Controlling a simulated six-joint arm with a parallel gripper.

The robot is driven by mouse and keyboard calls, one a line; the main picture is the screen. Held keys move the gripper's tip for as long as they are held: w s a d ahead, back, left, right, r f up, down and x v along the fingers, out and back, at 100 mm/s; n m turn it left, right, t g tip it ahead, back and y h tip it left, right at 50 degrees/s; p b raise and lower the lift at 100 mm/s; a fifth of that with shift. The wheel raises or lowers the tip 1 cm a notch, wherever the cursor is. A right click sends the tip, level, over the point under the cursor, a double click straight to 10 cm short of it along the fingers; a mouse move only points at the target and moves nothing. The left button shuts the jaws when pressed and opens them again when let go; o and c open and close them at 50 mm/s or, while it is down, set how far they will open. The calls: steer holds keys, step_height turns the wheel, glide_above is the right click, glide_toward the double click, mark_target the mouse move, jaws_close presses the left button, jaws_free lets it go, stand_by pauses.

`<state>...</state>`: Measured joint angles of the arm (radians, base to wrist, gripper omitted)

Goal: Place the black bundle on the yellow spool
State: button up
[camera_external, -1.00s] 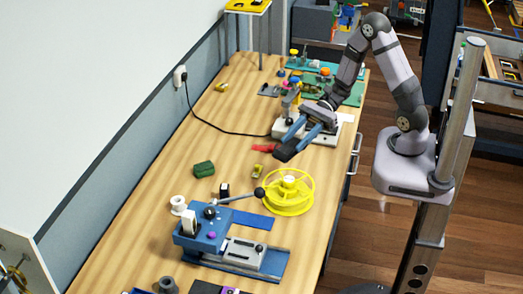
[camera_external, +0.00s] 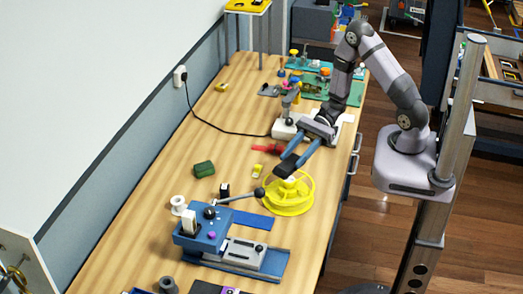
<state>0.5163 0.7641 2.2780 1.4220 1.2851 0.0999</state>
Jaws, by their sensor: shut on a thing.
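The yellow spool (camera_external: 291,207) lies flat on the wooden bench near its right edge, with a pale hub at its middle. The black bundle (camera_external: 287,166) is a small dark block at the end of my gripper (camera_external: 291,163). My gripper, with its blue fingers, is shut on the black bundle. It holds the bundle over the far rim of the spool, just beyond the hub in the picture. Whether the bundle touches the spool cannot be told from this view.
A blue machine with a black-knobbed lever (camera_external: 259,192) stands to the left and front of the spool. A green block (camera_external: 204,168), a red item (camera_external: 266,149) and a small yellow item (camera_external: 257,171) lie nearby. A white-based device (camera_external: 285,128) stands behind. The bench's left middle is clear.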

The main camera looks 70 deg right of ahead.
steer(key=shift+f+p, duration=0.4)
steer(key=shift+f, duration=1.45)
steer(key=shift+f, duration=0.2)
steer(key=o, duration=1.1)
steer(key=shift+r, duration=0.15)
